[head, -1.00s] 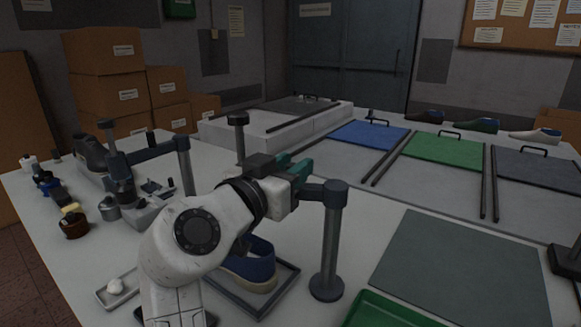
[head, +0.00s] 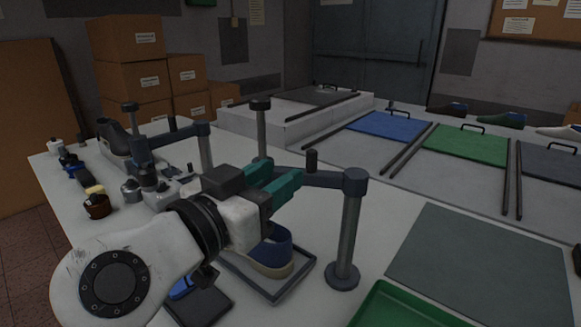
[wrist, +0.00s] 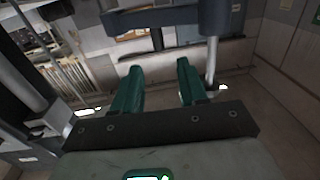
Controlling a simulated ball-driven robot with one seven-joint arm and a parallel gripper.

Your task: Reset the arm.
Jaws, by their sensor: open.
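My gripper (head: 283,184) is in the head view, above a blue shoe and close to a grey post with a side arm. Its two green fingers stand apart with nothing between them. In the wrist view the open fingers (wrist: 157,85) point away over the work area. The blue shoe (head: 274,250) with a pale sole sits in a dark tray (head: 292,290) below my gripper, partly hidden by it.
The grey post (head: 347,235) stands right of my gripper, its side arm reaching behind the fingers. A green tray (head: 400,305) and a grey mat (head: 480,260) lie at right. Blue (head: 388,126) and green (head: 465,144) panels lie farther back. Bottles and clamp stands crowd the left.

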